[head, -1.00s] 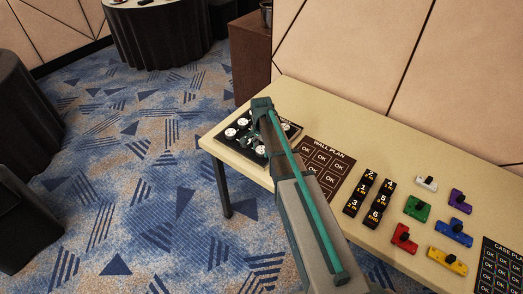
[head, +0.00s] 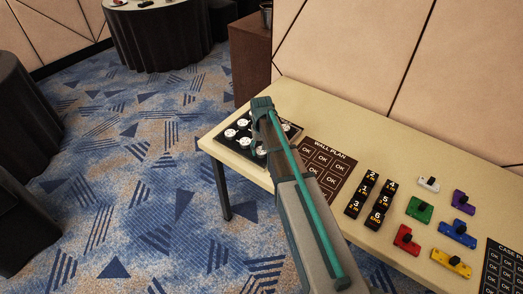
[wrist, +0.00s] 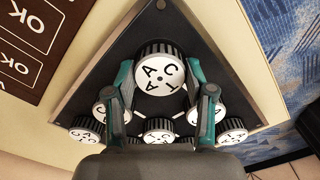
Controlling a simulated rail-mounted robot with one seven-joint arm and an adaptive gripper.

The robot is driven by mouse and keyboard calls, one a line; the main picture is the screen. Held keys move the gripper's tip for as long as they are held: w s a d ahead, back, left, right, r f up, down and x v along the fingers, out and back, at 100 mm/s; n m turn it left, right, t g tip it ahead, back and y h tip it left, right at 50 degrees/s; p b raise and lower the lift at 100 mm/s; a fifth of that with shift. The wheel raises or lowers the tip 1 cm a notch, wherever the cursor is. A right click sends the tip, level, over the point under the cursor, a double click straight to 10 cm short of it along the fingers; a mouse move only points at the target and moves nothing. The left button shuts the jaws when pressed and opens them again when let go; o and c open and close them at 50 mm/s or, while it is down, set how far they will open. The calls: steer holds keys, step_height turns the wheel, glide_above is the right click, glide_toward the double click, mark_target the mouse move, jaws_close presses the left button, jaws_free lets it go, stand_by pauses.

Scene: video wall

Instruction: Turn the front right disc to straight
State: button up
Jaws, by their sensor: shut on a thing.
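A dark board (head: 290,134) with several round white-topped discs lies at the left end of the table. My gripper (wrist: 160,88) is over this board, its two teal-and-grey fingers on either side of a large white disc (wrist: 158,72) with a black ribbed rim. The fingers are shut on this disc. Its top bears black letters, A, C and T among them, facing different ways. In the head view my arm covers part of the board and the gripper, so I cannot tell for sure which disc is held. Smaller-looking discs (wrist: 87,129) show beside and below the fingers.
The wall plan card (head: 325,165) lies just right of the board. Black numbered blocks (head: 363,190), coloured pieces (head: 420,210) and the case plan card (head: 500,270) lie further right. The wall panel (head: 350,50) stands behind the table.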

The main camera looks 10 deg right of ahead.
steer(key=n, duration=0.4)
steer(key=shift+n, duration=0.3)
steer(key=n, duration=0.4)
steer(key=shift+n+b, duration=0.3)
steer(key=shift+b, duration=0.05)
steer(key=n, duration=0.4)
steer(key=shift+n, duration=1.9)
steer(key=o, duration=1.2)
steer(key=shift+c, duration=0.2)
steer(key=shift+r, duration=0.1)
